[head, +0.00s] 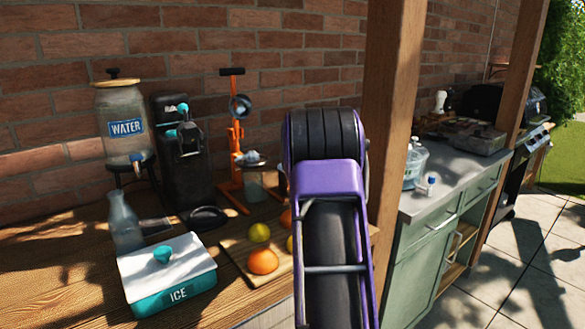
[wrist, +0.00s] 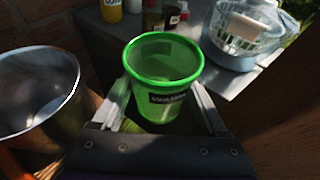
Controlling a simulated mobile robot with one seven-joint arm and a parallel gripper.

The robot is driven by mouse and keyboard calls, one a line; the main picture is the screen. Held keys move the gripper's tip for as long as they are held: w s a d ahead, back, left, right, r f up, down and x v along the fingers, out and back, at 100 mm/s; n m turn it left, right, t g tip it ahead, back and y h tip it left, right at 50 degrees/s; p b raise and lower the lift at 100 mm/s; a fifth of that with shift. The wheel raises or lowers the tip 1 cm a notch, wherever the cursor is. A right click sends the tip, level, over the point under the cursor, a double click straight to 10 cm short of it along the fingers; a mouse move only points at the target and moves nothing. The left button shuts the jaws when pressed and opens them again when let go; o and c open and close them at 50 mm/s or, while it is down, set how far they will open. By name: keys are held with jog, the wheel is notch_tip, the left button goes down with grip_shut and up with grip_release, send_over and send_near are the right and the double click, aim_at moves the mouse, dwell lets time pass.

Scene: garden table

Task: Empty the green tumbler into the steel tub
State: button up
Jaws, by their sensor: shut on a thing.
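The green tumbler (wrist: 165,68) is in the middle of the wrist view, with a dark label on its side and its mouth up. My gripper (wrist: 163,98) is shut on it, one finger on each side. I see into the tumbler, but cannot tell what it holds. The steel tub (wrist: 38,92) is at the left of the wrist view, open at the top and partly cut off by the picture edge. It is beside the tumbler, apart from it. In the head view my arm hides my gripper and the tumbler, and I do not see the tub there.
A teal ice box (head: 168,275), a water dispenser (head: 125,130), an orange press (head: 236,150) and a board with fruit (head: 240,250) stand on the wooden table. A wooden post (head: 390,120) rises right of my arm. A white basket (wrist: 245,35) is at the wrist view's upper right.

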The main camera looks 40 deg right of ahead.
jog(key=shift+w+a+r+n+h, duration=0.2)
jog(key=shift+w+a+n+h, duration=0.1)
jog(key=shift+n, duration=0.1)
jog(key=shift+n+g+h, duration=0.4)
jog(key=shift+n+h, duration=0.2)
jog(key=shift+n, duration=0.3)
jog(key=r, duration=0.3)
jog(key=w+a+r, duration=0.1)
jog(key=shift+r, duration=0.35)
jog(key=r+n+h+p, duration=0.1)
jog(key=n+p, duration=0.1)
jog(key=w+a+r+n+h+p, duration=0.1)
jog(key=n, duration=0.1)
jog(key=r+n+h+p, duration=0.1)
jog(key=n+p, duration=0.1)
jog(key=shift+w+a+r+n+h+p, duration=0.2)
jog(key=shift+a+n+h+p, duration=0.1)
jog(key=shift+n, duration=0.1)
jog(key=shift+r+n+b, duration=0.15)
jog(key=shift+n+b, duration=0.45)
jog(key=shift+b, duration=0.15)
jog(key=shift+w+a+r+n+t+h+b, duration=0.15)
jog(key=shift+w+a+r+n+h+b, duration=0.15)
jog(key=shift+n+b, duration=0.2)
jog(key=shift+w+a+r+n+t+h+b, duration=0.15)
jog(key=shift+r+n+h+b, duration=0.15)
jog(key=shift+r+n+b, duration=0.15)
